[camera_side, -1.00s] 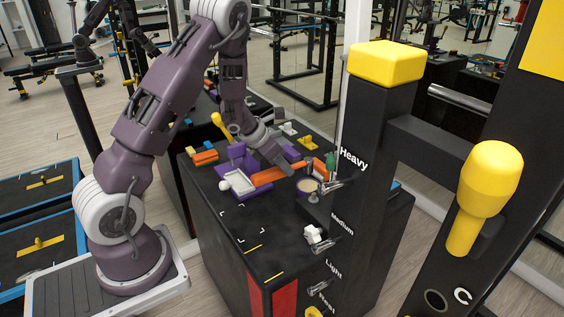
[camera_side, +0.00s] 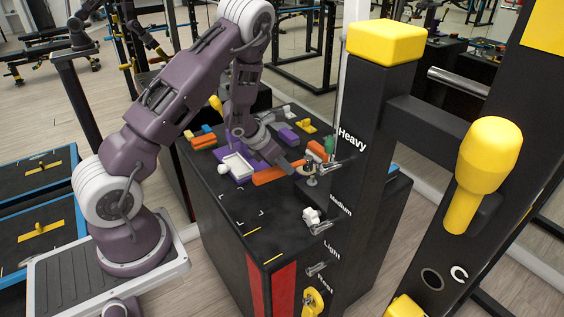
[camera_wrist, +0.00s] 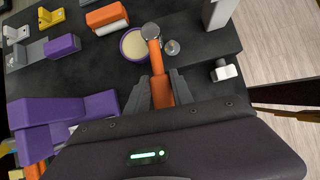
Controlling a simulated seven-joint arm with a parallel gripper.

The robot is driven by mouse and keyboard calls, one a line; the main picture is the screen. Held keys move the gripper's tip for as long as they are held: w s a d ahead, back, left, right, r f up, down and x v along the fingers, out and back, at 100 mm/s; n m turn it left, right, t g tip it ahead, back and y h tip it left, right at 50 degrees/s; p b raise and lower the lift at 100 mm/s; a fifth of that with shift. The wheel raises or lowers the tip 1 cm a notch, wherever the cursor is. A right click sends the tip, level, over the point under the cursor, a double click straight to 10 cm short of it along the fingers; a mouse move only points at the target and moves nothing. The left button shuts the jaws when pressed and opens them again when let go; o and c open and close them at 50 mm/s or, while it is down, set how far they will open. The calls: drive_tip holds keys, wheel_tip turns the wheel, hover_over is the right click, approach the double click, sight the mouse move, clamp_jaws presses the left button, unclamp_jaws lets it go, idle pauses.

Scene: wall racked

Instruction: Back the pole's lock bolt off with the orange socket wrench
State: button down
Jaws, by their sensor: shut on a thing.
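My gripper (camera_wrist: 161,92) is shut on the orange socket wrench (camera_wrist: 157,74), its fingers on both sides of the handle. The wrench's metal socket head (camera_wrist: 151,31) points away from my gripper, over the rim of a purple cup with cream contents (camera_wrist: 133,45). A round metal piece (camera_wrist: 172,47) is just right of the head, apart from it. In the side view my gripper (camera_side: 292,167) is low over the bench near the "Heavy" bracket. The black pole (camera_side: 362,170) stands upright to its right. I cannot tell which fitting is the lock bolt.
A white hex-headed piece (camera_wrist: 226,71) lies right of the wrench. Purple blocks (camera_wrist: 62,45) and an orange block (camera_wrist: 107,19) are at the left and top left. Bare black bench top (camera_side: 230,212) lies in front.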

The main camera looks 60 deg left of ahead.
drive_tip(key=shift+s+d, duration=0.15)
drive_tip(key=shift+d, duration=0.65)
drive_tip(key=shift+s+d, duration=0.15)
drive_tip(key=shift+d, duration=0.65)
drive_tip(key=shift+f, duration=0.15)
drive_tip(key=shift+f, duration=1)
drive_tip(key=c, duration=1.8)
unclamp_jaws()
clamp_jaws()
